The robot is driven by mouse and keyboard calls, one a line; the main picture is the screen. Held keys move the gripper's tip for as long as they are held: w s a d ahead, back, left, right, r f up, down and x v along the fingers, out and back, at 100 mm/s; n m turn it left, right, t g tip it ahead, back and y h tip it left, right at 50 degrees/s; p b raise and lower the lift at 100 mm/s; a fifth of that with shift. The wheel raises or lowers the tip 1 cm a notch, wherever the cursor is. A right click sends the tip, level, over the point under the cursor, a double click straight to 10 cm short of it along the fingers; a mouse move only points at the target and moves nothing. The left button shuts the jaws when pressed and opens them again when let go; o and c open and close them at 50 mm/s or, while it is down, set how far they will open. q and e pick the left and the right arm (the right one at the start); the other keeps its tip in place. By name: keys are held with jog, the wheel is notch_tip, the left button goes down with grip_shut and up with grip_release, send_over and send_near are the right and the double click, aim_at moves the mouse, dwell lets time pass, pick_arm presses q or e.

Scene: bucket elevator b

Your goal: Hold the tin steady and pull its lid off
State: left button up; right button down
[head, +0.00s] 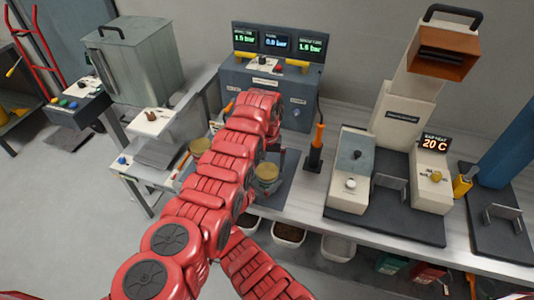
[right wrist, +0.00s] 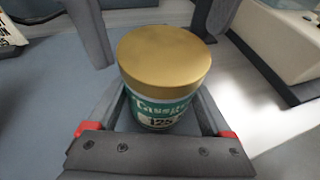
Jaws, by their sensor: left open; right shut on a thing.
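The tin has a gold lid and a green label. In the right wrist view the tin (right wrist: 160,105) stands between the fingers of my right gripper (right wrist: 165,125), which is shut on its body below the lid. The gold lid (right wrist: 165,55) sits on the tin. In the head view a gold-lidded tin (head: 266,174) shows just right of my red left arm. My left gripper (head: 275,160) is open near that lid, bent down from the arm's far end and partly hidden by it. My right gripper is hidden in the head view.
A console with three displays (head: 272,78) stands behind. A heat-seal machine (head: 352,170) stands to the right, with an orange-handled tool (head: 317,145) beside it. Bins (head: 288,234) sit under the bench's front edge.

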aim_at(267, 172)
pick_arm(q)
jog(key=shift+f, duration=1.05)
jog(key=c, duration=1.2)
jog(key=shift+r, duration=0.1)
jog(key=shift+r, duration=0.1)
jog(key=shift+r, duration=1)
jog(key=shift+r, duration=2.05)
pick_arm(e)
grip_release()
